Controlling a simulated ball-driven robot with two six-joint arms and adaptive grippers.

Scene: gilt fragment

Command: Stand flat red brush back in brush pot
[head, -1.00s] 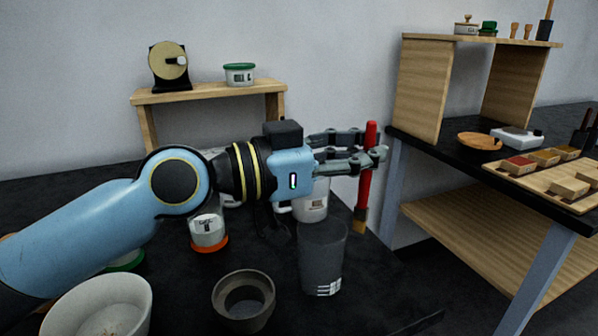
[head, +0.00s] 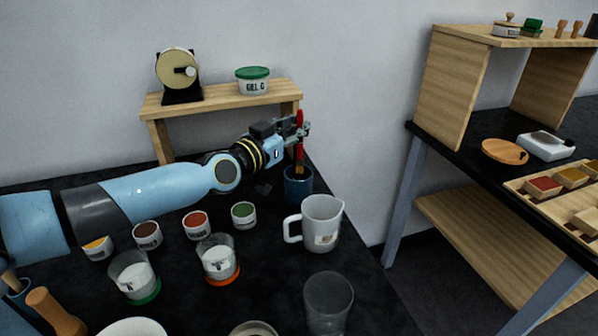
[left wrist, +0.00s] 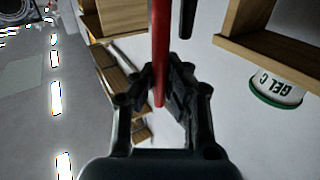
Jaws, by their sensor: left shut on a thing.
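The flat red brush (head: 299,152) is upright, bristles down, in the fingers of my left gripper (head: 298,131). In the head view its lower end is at the mouth of a dark blue pot (head: 298,188); I cannot tell whether the bristles are inside or just above it. In the left wrist view, the two fingers (left wrist: 163,84) are closed around the red handle (left wrist: 160,45). The bristles and pot are not clear there. My right gripper is not in view.
A white jug (head: 322,226) stands just in front of the pot, with a clear cup (head: 328,302) nearer. Small colour jars (head: 196,226) and glasses (head: 218,258) stand along the table. A wooden shelf (head: 220,102) is behind, and the table's right edge is close.

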